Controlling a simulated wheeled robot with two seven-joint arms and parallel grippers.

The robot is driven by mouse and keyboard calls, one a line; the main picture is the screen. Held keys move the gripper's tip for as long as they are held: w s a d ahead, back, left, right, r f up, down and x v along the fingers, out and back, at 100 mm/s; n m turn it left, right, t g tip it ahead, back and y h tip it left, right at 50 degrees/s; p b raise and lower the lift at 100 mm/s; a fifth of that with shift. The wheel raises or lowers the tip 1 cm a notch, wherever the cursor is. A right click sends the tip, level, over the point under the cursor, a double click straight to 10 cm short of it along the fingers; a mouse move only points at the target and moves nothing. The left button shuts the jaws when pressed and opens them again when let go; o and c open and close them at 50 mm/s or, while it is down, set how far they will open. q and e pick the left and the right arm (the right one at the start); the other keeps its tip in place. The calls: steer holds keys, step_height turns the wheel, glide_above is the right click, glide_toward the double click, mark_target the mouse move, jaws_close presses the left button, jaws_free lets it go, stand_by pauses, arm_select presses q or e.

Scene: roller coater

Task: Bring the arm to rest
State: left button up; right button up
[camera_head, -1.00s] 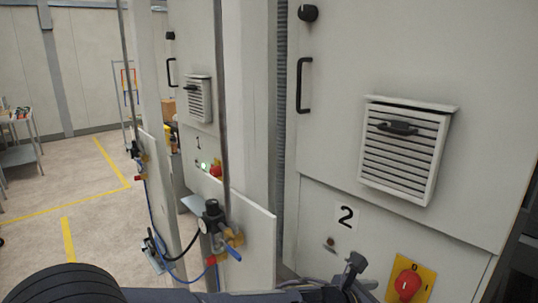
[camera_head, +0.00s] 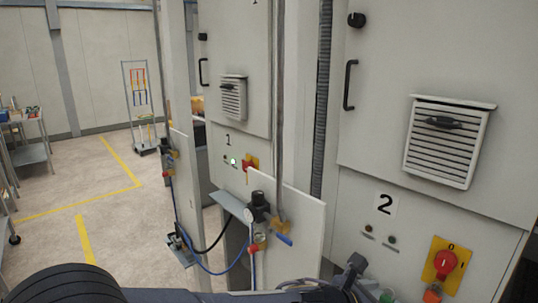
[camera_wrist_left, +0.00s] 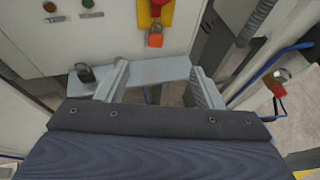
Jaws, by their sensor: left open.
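My left arm (camera_head: 210,294) comes in along the bottom of the head view and ends near the lower part of cabinet 2 (camera_head: 425,130). In the left wrist view my left gripper (camera_wrist_left: 158,86) is open, with its two grey fingers apart and nothing held. Beyond the fingers is a flat grey plate (camera_wrist_left: 150,72) with a dark object (camera_wrist_left: 84,73) at its left end. An orange-red padlock (camera_wrist_left: 155,38) hangs under a yellow switch plate. My right gripper is not in view.
Cabinet 2 has a red rotary switch (camera_head: 445,262) and a louvred vent (camera_head: 446,140). A pressure regulator (camera_head: 258,212) with hoses is on a side panel left of it. Cabinet 1 (camera_head: 240,70) stands behind. Open floor (camera_head: 110,210) with yellow lines lies left.

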arm_select(q)
steer(key=w+a+n+t+y+b, duration=0.1)
steer(key=w+a+n+t+y, duration=0.15)
steer(key=a+n, duration=0.55)
steer(key=w+a+n+t+y+b, duration=0.1)
steer(key=w+a+n+b, duration=0.15)
steer(key=a+n, duration=0.45)
steer(key=s+a+f+n+y+b, duration=0.1)
steer(key=a+f+n+y, duration=0.1)
steer(key=a+n, duration=0.55)
steer(key=s+a+f+n+y+b, duration=0.15)
steer(key=a+n, duration=0.25)
steer(key=a, duration=0.7)
steer(key=s+a+f+n+g+y+b, duration=0.1)
steer(key=s+a+f+n+y+b, duration=0.1)
steer(key=s+a+f+n, duration=0.5)
steer(key=s+a+f+n+g+b, duration=0.1)
steer(key=s+f+n, duration=0.1)
steer(key=s+n, duration=0.5)
steer(key=s+a+f+n+g+b, duration=0.1)
steer(key=s+a+f+n, duration=0.1)
steer(key=s+n, duration=0.6)
steer(key=shift+f+n+g+h, duration=0.3)
steer(key=shift+n+g+h, duration=0.1)
steer(key=shift+n, duration=0.75)
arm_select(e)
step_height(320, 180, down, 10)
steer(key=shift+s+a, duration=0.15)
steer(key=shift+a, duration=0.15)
